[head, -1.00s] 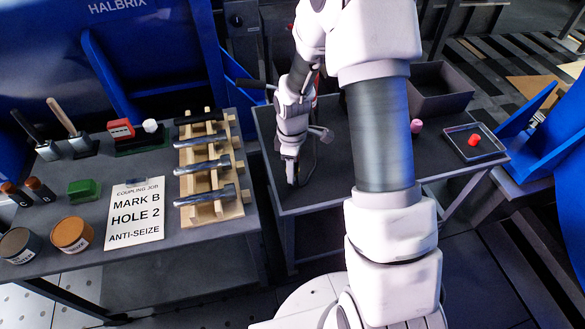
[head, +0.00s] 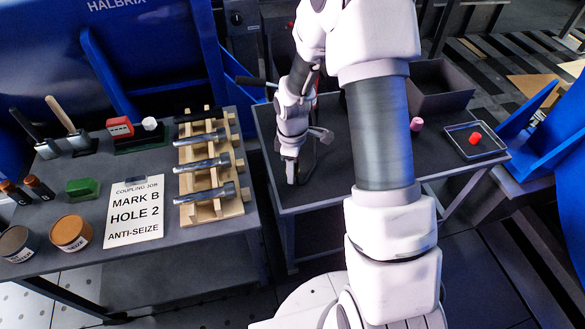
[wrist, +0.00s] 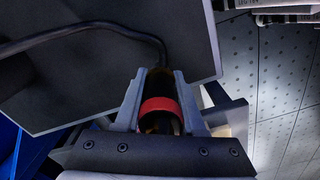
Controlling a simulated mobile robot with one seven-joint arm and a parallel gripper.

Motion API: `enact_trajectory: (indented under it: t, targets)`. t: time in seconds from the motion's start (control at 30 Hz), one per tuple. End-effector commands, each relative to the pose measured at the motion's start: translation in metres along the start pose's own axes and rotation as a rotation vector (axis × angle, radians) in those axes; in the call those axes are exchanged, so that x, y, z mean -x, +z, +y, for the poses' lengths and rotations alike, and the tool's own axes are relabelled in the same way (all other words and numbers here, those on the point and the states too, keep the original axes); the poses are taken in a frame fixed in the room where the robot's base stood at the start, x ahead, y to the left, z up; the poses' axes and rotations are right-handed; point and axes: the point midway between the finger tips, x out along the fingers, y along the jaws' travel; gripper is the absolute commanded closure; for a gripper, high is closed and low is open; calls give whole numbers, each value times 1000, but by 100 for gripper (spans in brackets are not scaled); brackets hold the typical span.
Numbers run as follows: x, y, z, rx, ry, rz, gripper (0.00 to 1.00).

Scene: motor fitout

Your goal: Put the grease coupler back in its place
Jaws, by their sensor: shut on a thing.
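My gripper (head: 291,176) is low over the left part of the right-hand grey table in the head view. In the wrist view, my gripper (wrist: 158,78) has its two fingers closed on a dark piece with a red band, which appears to be the grease coupler (wrist: 160,107). A black hose (wrist: 90,27) runs from between the fingertips off to the left. The head view shows the hose only as a thin dark line beside my gripper. The coupler itself is hidden there, and its place cannot be made out.
The grey table (head: 330,182) is clear around my gripper. A dark open bin (head: 437,88), a pink piece (head: 416,124) and a tray (head: 496,150) with a red piece (head: 475,138) are to the right. The left bench holds a wooden rack (head: 228,206) of bolts, a sign (head: 134,212) and tins.

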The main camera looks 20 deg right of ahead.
Motion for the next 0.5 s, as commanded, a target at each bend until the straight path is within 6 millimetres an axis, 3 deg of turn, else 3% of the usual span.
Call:
enact_trajectory:
  t: [0.5]
  targets:
    - [-14,0,0,0,1,1,100]
